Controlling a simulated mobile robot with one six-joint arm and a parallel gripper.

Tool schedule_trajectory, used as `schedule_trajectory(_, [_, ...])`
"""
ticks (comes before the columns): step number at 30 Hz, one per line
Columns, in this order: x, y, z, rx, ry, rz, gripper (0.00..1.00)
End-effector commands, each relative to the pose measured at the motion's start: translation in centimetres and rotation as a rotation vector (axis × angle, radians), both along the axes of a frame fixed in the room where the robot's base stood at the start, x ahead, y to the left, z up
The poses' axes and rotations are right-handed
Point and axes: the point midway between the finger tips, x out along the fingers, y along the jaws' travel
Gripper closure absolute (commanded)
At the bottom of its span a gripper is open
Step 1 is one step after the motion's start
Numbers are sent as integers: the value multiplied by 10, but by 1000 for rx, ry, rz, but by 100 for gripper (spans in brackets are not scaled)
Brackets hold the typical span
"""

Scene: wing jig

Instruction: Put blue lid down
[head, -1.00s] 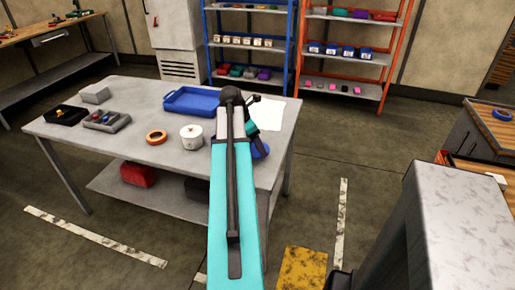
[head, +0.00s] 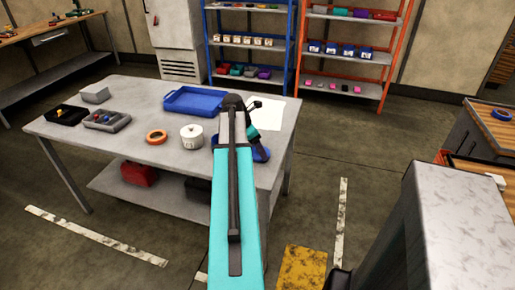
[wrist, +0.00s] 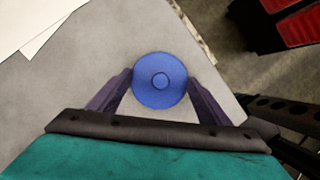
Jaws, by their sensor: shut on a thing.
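The blue lid (wrist: 160,81) is round with a small raised knob in its middle. In the wrist view it sits between the two dark fingers of my gripper (wrist: 161,92), which are shut on its sides. The grey table top lies below it; I cannot tell whether the lid touches it. In the head view, blue of the lid (head: 262,154) shows beside my teal arm, over the table's right end. My arm hides most of it and the fingers there.
The grey table (head: 110,150) bears a white pot (head: 191,137), an orange ring (head: 156,137), a blue tray (head: 193,101), a white sheet (head: 268,112) and small bins at left. The table's right edge is close to the lid. Shelves stand behind.

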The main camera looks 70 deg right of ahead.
Motion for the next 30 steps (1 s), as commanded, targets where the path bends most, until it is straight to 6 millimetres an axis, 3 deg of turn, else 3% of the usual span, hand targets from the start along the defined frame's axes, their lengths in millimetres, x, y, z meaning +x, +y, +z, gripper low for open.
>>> schedule_trajectory(15, [0, 0, -7, 0, 0, 0, 50])
schedule_trajectory(16, [0, 0, -7, 0, 0, 0, 27])
schedule_trajectory(19, [0, 0, -7, 0, 0, 0, 10])
schedule_trajectory(30, [0, 0, -6, 0, 0, -1, 10])
